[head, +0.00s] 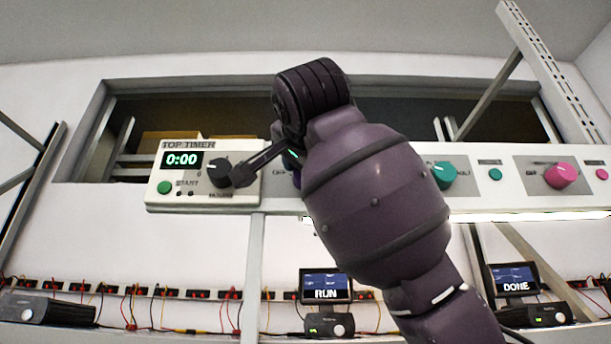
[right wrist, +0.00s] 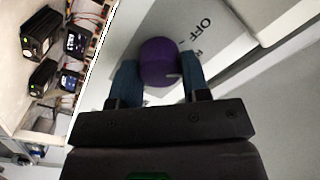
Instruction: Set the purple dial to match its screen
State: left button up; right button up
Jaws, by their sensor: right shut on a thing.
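In the right wrist view, the purple dial (right wrist: 158,58) is between the two blue-teal fingers of my right gripper (right wrist: 158,80), which is shut on it. A small pale mark shows on the dial's lower right. The white panel beside it carries the word OFF and part of another label. In the head view my right arm hides nearly all of the dial. A monitor reading RUN (head: 326,287) stands below the panel, and one reading DONE (head: 515,279) stands at lower right. I cannot tell which screen belongs to the dial. My left gripper is not in view.
The white panel (head: 480,205) also bears a teal dial (head: 443,174), a pink dial (head: 561,175) and small buttons. At left, the top timer reads 0:00 (head: 181,160) beside a green button (head: 164,188) and a dark knob (head: 219,170). Cables hang along the shelf below.

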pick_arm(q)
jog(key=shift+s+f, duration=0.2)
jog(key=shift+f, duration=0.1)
pick_arm(e)
jog(key=shift+m, duration=1.1)
jog(key=o, duration=0.9)
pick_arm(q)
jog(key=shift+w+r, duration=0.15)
